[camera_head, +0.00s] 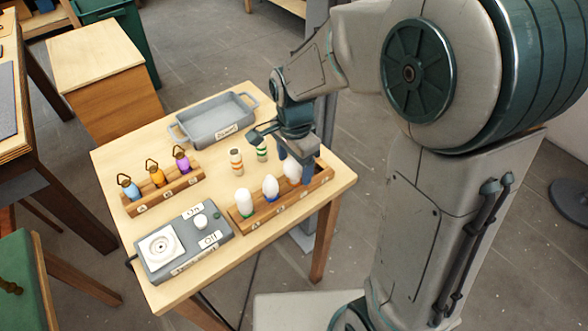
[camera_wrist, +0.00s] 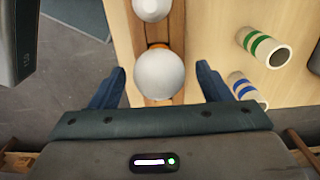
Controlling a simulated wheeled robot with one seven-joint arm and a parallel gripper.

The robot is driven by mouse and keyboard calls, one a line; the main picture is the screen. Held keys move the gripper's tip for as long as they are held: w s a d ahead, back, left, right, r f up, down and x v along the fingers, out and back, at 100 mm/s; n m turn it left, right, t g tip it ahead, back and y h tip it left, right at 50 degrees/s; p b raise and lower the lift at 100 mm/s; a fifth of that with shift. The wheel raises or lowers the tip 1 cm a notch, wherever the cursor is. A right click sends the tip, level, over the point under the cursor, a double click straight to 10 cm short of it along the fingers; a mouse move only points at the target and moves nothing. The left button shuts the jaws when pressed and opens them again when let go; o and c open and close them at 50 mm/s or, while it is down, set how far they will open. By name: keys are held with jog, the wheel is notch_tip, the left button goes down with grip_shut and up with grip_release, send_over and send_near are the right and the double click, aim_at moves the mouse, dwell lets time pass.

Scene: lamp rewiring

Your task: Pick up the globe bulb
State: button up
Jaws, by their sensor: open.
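The globe bulb (camera_wrist: 159,75) is a round white bulb with an orange base, standing in the wooden bulb rack (camera_head: 240,225). In the head view the globe bulb (camera_head: 292,172) is at the rack's far right end, partly hidden by my gripper. My gripper (camera_head: 297,172) is over that end of the rack. In the wrist view my gripper (camera_wrist: 160,85) is open, with one blue finger on each side of the globe bulb and visible gaps between. Whether the fingertips are level with the bulb is hard to tell.
An oval bulb (camera_head: 270,187) and a tall bulb (camera_head: 244,202) share the rack. Striped tubes (camera_head: 236,161) stand behind it. A grey tray (camera_head: 215,122), a rack of coloured lantern-like items (camera_head: 157,175) and a switch box (camera_head: 185,243) are on the table. The table's right edge is close by.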

jog(key=shift+f, duration=0.9)
jog(key=c, duration=1)
jog(key=shift+c, duration=0.2)
jog(key=shift+r, duration=0.15)
